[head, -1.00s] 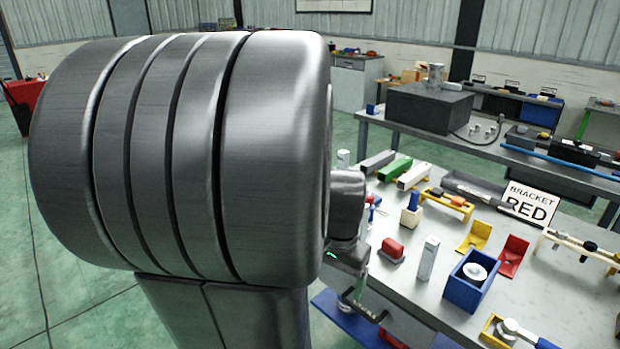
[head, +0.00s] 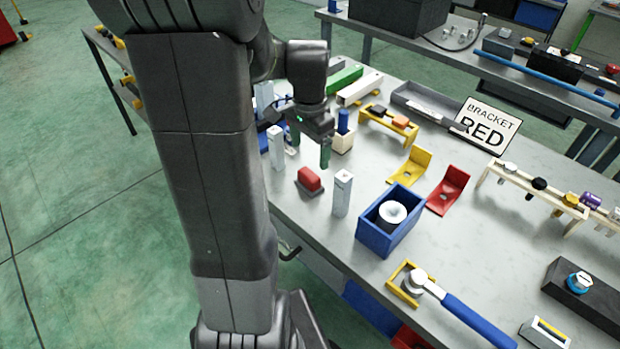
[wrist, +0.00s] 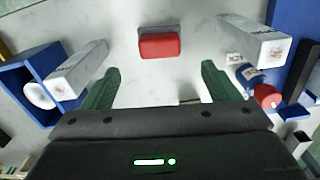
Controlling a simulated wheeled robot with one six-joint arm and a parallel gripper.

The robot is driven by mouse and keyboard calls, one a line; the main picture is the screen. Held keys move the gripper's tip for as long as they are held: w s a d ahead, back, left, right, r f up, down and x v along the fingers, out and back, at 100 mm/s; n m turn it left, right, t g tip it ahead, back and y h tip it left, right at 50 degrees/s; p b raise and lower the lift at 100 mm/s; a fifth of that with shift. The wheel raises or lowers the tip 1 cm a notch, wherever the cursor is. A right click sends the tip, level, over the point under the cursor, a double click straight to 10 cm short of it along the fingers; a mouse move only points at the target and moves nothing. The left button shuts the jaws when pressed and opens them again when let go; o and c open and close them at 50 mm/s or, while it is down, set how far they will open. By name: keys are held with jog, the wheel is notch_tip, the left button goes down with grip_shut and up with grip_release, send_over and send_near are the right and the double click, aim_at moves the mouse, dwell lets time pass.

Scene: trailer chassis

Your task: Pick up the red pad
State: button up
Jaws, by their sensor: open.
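The red pad (head: 310,179) is a small red block on a dark base, lying on the grey workbench (head: 300,222) near its front edge. In the wrist view the red pad (wrist: 160,44) is at the top centre, ahead of the gap between the fingers. My gripper (head: 310,147) is open and empty, pointing down above the bench, a little behind the pad in the head view. Its green fingers (wrist: 159,70) are apart and do not touch the pad.
Upright pale blocks stand either side of the pad, one at its right (head: 342,193) and one at its left (head: 276,148). A blue box (head: 375,238) with a white ring, a yellow bracket (head: 410,166) and a red bracket (head: 447,190) are farther right. A sign (head: 487,127) reads BRACKET RED.

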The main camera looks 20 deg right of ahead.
aim_at(309, 173)
notch_tip(309, 173, down, 9)
jog(key=shift+r+p, duration=0.1)
jog(key=shift+p, duration=0.25)
jog(key=c, duration=1.1)
jog(key=shift+c, duration=0.2)
notch_tip(309, 173, up, 10)
jog(key=shift+r, duration=0.1)
